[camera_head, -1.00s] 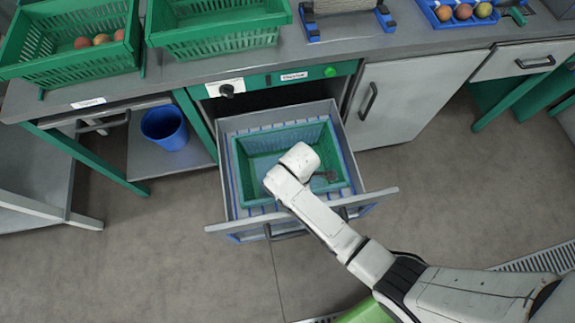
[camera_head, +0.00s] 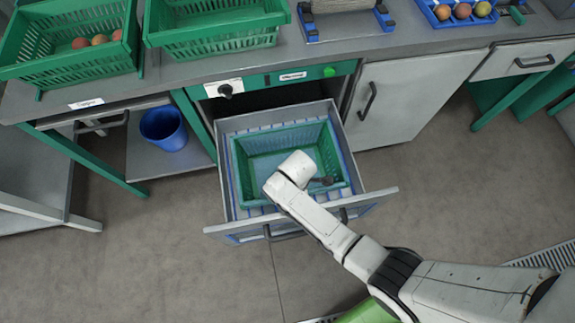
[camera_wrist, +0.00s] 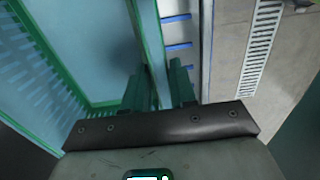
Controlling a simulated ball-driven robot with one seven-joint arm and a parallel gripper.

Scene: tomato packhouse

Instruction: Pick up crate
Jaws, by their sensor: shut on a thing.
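The green slatted crate (camera_head: 240,168) sits inside the pulled-out grey drawer (camera_head: 226,133) below the bench. It looks empty in the part I can see. My gripper (camera_head: 323,182) reaches down at the crate's near right part, mostly hidden behind my wrist. In the wrist view, my gripper (camera_wrist: 158,88) has one finger on each side of the crate's green wall (camera_wrist: 147,40) and is shut on it. I cannot tell whether the crate is lifted off the drawer floor.
The drawer front with its handle (camera_head: 290,236) stands close under my arm. On the bench are two green crates, the left one (camera_head: 75,65) holding fruit, and a blue fruit tray (camera_head: 440,22). A blue bucket (camera_head: 165,130) stands left. The floor in front is clear.

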